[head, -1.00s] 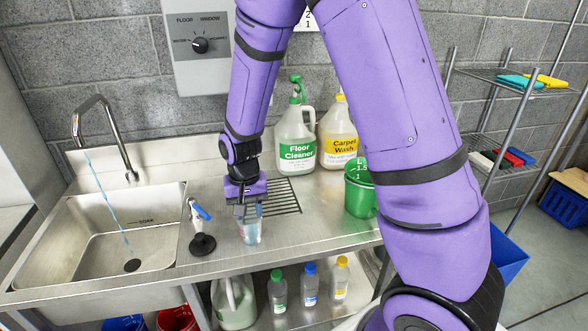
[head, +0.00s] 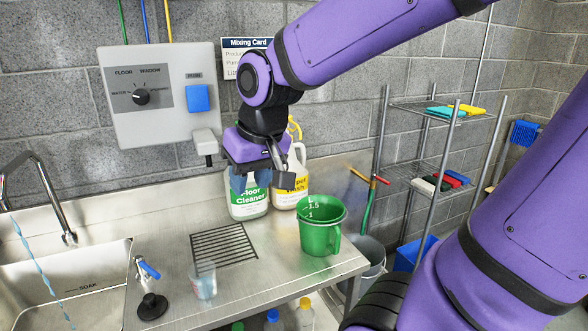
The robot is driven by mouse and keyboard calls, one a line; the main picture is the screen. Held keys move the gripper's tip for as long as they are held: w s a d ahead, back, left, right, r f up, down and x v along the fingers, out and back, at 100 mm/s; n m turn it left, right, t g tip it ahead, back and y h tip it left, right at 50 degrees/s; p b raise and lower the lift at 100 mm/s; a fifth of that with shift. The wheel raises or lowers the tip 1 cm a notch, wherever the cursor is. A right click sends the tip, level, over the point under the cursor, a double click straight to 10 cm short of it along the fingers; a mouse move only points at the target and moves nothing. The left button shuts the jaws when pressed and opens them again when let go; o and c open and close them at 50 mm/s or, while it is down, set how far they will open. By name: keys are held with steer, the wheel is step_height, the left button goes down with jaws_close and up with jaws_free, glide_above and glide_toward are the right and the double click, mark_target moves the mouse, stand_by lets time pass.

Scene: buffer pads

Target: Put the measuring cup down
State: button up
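The measuring cup (head: 203,281) is a small clear cup with a faint bluish tint. It stands upright on the steel counter, near the front and just below the drain grate. My gripper (head: 260,182) is up and to the right of the cup, well clear of it, in front of the cleaner jugs in the picture. Its two fingers are apart, with nothing seen between them.
A floor cleaner jug (head: 247,203) and a carpet wash jug (head: 291,194) stand at the counter's back. A green measuring jug (head: 320,235) is near the right end. The drain grate (head: 224,247) is bare.

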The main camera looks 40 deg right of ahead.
steer(key=s+d+r+n+t, duration=0.1)
steer(key=s+r, duration=0.3)
steer(key=s, duration=0.5)
steer(key=shift+d+h, duration=0.3)
steer(key=shift+d, duration=0.15)
steer(key=shift+c, duration=0.5)
